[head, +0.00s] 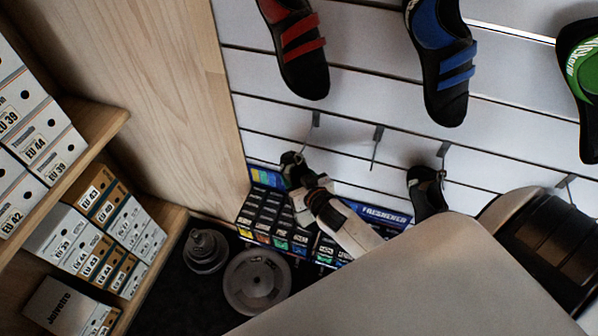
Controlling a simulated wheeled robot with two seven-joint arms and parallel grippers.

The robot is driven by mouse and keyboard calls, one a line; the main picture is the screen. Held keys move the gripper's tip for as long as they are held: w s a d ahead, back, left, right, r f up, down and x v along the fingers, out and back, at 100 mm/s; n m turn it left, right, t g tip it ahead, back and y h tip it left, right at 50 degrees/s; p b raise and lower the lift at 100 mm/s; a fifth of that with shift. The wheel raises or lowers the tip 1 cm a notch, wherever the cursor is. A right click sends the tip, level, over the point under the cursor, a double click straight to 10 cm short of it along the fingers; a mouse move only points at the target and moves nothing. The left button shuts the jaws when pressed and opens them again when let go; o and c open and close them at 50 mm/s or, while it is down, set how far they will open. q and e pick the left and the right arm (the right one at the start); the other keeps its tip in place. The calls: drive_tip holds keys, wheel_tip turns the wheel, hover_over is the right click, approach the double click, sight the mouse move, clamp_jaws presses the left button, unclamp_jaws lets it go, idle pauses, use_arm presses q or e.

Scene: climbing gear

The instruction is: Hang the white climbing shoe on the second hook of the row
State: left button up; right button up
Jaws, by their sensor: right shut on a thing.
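My right gripper (302,186) is in front of the lower part of the slatted wall, its arm coming in from the lower right. It is shut on a small climbing shoe (291,160), taken as the white one; what shows looks mostly dark with pale patches. The gripper hides part of it. The shoe is below the first hook (315,119) from the left and apart from the hooks. The second hook (377,134) is empty, up and to the right of the shoe. My left gripper is out of view.
A dark shoe (424,192) hangs below the third hook (444,150). Another hook (566,182) is farther right. Red (300,45), blue (440,60) and green (580,75) shoes hang above. Small boxes (268,215) stand behind my arm. Shoebox shelves (105,130) are left; grey weights (256,282) lie below.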

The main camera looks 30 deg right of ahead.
idle(0.3)
drive_tip(key=s+a+r+p, duration=0.1)
drive_tip(key=s+a, duration=0.5)
drive_tip(key=a, duration=0.1)
idle(0.3)
drive_tip(key=shift+w+d+r, duration=0.1)
drive_tip(key=shift+w, duration=0.05)
